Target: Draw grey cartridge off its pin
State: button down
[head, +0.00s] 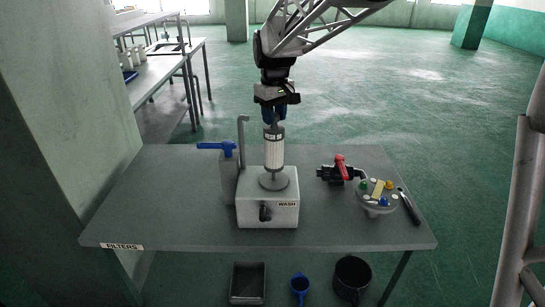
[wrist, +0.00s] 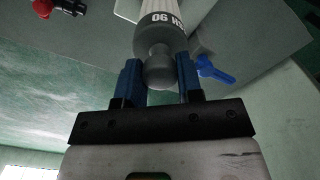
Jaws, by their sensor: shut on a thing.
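The cartridge (head: 274,152) is a pale, ribbed cylinder with a dark band near its top, standing upright over the round grey disc (head: 274,179) on the WASH box (head: 268,211). A short narrow stem shows between its lower end and the disc. My gripper (head: 274,117) is above it, blue fingers pointing down and shut on its top knob. In the wrist view the fingers (wrist: 161,80) stand on both sides of the round grey knob (wrist: 160,72), with the banded cartridge body (wrist: 160,20) beyond. Whether the pin is still inside the cartridge is hidden.
A post with a blue lever (head: 217,147) and a hooked pipe (head: 241,135) stand close left of the cartridge. A red-handled valve (head: 341,168), a round dish with coloured pieces (head: 377,193) and a black tool (head: 409,206) lie right. The grey table's (head: 150,205) left part is clear.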

jog(key=shift+r, duration=1.7)
jog(key=shift+w+f, duration=0.1)
